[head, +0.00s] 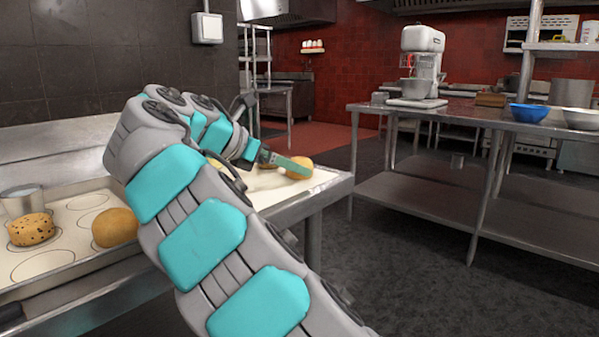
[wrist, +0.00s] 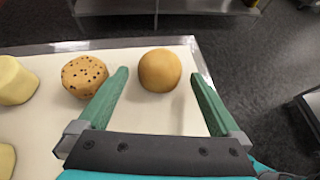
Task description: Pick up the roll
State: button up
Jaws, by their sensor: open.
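A plain round golden-brown roll (wrist: 159,70) sits on a pale tray (wrist: 150,115) near its corner in the wrist view. My gripper (wrist: 159,75) is open, with one green finger on each side of the roll and a gap to each. In the head view my gripper (head: 284,164) is at the far end of the tray (head: 322,182), and one finger partly hides the roll (head: 302,161). A speckled bun (wrist: 84,76) lies just left of the left finger. Another plain roll (head: 115,228) is nearer in the head view.
Pale yellow pieces (wrist: 16,80) lie at the left of the wrist view. A speckled bun (head: 31,229) and a metal cup (head: 21,200) are at the tray's near left. A steel table (head: 450,118) with a mixer (head: 421,62) and a blue bowl (head: 529,113) stands at right, across open floor.

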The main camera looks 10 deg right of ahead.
jog(key=shift+x, duration=1.15)
jog(key=shift+c, duration=0.2)
jog(key=c, duration=1.2)
